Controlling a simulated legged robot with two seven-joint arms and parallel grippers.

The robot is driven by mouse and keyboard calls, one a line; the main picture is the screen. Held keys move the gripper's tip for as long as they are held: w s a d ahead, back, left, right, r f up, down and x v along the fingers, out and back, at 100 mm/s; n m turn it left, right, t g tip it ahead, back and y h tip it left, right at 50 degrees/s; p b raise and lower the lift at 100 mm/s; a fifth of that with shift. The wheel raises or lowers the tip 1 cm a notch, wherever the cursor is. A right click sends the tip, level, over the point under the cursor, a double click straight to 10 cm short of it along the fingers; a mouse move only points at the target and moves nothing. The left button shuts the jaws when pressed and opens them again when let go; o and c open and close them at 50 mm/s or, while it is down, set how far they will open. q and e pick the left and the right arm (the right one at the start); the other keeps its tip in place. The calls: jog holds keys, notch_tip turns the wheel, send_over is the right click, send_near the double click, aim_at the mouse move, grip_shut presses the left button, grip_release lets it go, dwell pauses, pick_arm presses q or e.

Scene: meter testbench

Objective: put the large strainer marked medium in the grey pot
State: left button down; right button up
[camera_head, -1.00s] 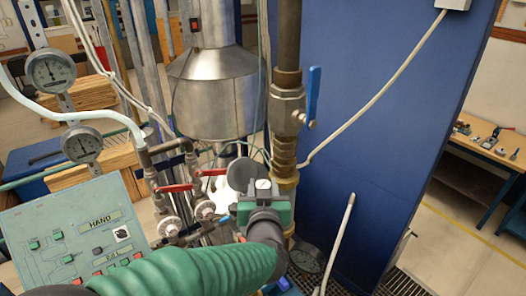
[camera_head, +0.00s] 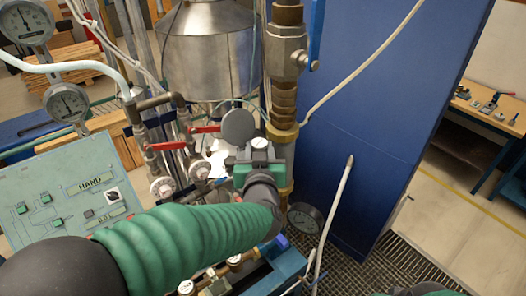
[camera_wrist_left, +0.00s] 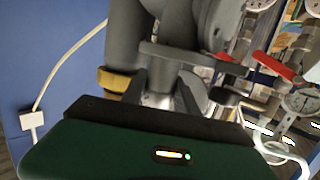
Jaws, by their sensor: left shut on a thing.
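My left gripper (camera_head: 260,145) comes in from the left on a green ribbed sleeve and reaches the pipework in the middle. In the left wrist view its two fingers (camera_wrist_left: 161,95) are shut on a grey part, mostly hidden between them. I cannot tell what that part is. A dark grey disc (camera_head: 238,127) stands just beyond the gripper, left of the brass-ringed pipe. No strainer marked medium and no grey pot can be made out. My right gripper does not show; a green piece at the bottom right edge may be mine.
A vertical pipe with a blue-handled valve (camera_head: 287,50) stands beside a blue panel (camera_head: 365,110). Red-handled valves (camera_head: 207,129), gauges (camera_head: 67,101) and a control panel (camera_head: 75,195) crowd the left.

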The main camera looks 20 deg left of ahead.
pick_arm(q)
jog(key=shift+a+f+g, duration=0.3)
jog(key=shift+a+f, duration=0.45)
jog(key=shift+a, duration=0.3)
jog(key=shift+w+a+f, duration=0.15)
jog(key=shift+w, duration=0.35)
jog(key=shift+s+d, duration=0.15)
jog(key=shift+d, duration=0.1)
jog(key=shift+d+f, duration=0.1)
jog(key=shift+d, duration=0.05)
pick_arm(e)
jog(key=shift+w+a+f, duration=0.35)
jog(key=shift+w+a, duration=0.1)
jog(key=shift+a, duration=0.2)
pick_arm(q)
jog(key=shift+f+b, duration=0.15)
jog(key=shift+b, duration=0.25)
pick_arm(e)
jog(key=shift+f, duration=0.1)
